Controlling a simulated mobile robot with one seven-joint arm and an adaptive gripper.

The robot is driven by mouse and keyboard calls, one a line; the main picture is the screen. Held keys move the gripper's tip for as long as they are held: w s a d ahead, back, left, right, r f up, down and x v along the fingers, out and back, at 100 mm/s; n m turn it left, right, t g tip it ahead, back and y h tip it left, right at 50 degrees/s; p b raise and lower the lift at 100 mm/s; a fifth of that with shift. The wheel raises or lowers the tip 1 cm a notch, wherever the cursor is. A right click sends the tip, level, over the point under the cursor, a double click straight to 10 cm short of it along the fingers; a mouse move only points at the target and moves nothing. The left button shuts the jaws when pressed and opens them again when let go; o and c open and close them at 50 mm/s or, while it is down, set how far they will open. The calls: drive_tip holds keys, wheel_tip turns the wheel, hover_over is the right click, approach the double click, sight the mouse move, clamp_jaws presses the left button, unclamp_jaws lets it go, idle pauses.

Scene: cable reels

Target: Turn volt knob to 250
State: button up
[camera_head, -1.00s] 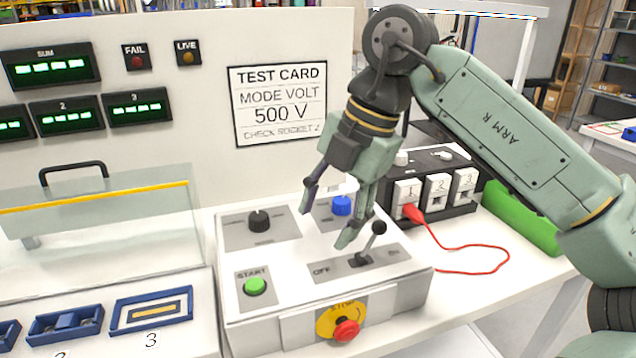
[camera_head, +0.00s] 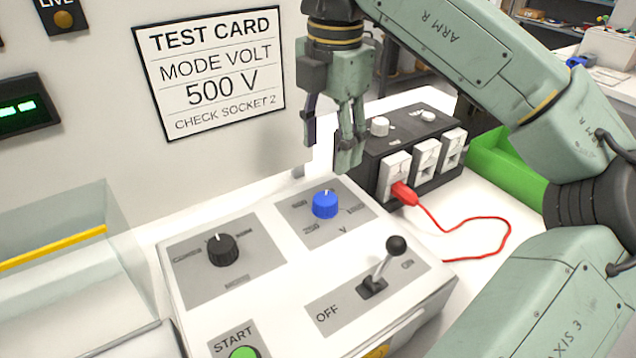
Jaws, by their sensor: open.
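The blue volt knob (camera_head: 325,204) sits on a grey plate (camera_head: 300,231) at the back right of the white control box. My gripper (camera_head: 331,152) is open and empty. It hangs above and behind the knob, fingers pointing down, apart from it.
A black mode knob (camera_head: 222,249) stands left of the volt knob. A lever switch (camera_head: 384,268) stands in front, beside OFF. The green START button (camera_head: 243,353) is at the bottom. A black socket box (camera_head: 415,150) with a red plug (camera_head: 404,193) stands right. The test card (camera_head: 212,72) reads 500 V.

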sight(326, 198)
wheel_tip(326, 198, down, 10)
drive_tip(key=shift+a+f+p, duration=0.1)
drive_tip(key=shift+a+p, duration=0.05)
drive_tip(key=shift+p, duration=0.85)
drive_tip(key=shift+c, duration=0.4)
drive_tip(key=c, duration=1.1)
